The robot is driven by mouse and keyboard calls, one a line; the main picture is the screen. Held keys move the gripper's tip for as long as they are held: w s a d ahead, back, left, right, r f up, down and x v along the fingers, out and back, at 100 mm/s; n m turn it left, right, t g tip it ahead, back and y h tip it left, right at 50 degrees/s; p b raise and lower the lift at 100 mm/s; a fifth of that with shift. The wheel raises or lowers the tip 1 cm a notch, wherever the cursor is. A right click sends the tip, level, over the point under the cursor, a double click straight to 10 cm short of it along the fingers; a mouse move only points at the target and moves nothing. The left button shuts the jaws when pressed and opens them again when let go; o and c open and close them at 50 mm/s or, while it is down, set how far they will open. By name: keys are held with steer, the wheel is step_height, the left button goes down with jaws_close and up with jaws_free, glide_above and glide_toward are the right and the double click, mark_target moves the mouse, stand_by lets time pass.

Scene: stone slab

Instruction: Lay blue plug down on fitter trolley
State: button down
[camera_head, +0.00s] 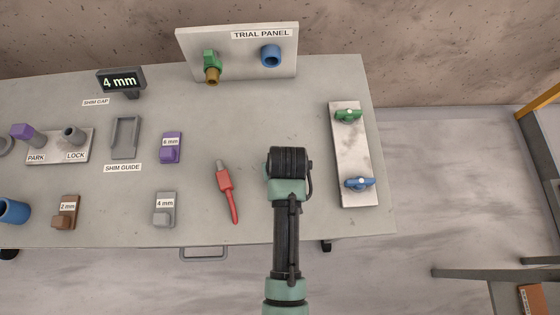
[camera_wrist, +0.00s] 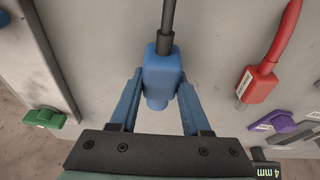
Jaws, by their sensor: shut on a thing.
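The blue plug (camera_wrist: 160,75), with a dark cable, sits between the two blue fingers of my gripper (camera_wrist: 160,98) in the wrist view. The fingers are shut on its sides. In the head view my arm hides the plug and fingers. My wrist is over the right half of a grey wheeled table (camera_head: 290,110) with a front handle, which looks like the fitter trolley; no label names it. I cannot tell whether the plug touches the tabletop.
A red plug (camera_head: 224,182) lies left of my wrist. A pale plate with green (camera_head: 348,115) and blue (camera_head: 360,183) handles is at right. Shim blocks (camera_head: 165,210) are at left. Clear tabletop lies behind my wrist.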

steer(key=shift+f+b, duration=0.4)
steer(key=shift+f, duration=0.25)
steer(key=shift+c, duration=1.4)
jaws_free()
steer(key=v, duration=1.3)
steer(key=w+r+t, duration=0.7)
steer(key=w+r, duration=0.5)
steer(key=r, duration=0.3)
steer(key=w+r+t, duration=0.2)
steer(key=r+t, duration=0.1)
steer(key=r, duration=0.6)
steer(key=w+r+t, duration=0.2)
steer(key=r+t, duration=0.1)
steer(key=r, duration=0.6)
steer(key=s+r+t, duration=0.3)
steer(key=s+r, duration=0.1)
steer(key=r, duration=0.5)
steer(key=s+a+r+m+t, duration=0.1)
steer(key=s+r+t, duration=0.3)
steer(key=r, duration=0.5)
steer(key=s+a+r+t, duration=0.1)
steer(key=s+r+t, duration=0.3)
steer(key=r, duration=0.6)
steer(key=shift+m, duration=0.3)
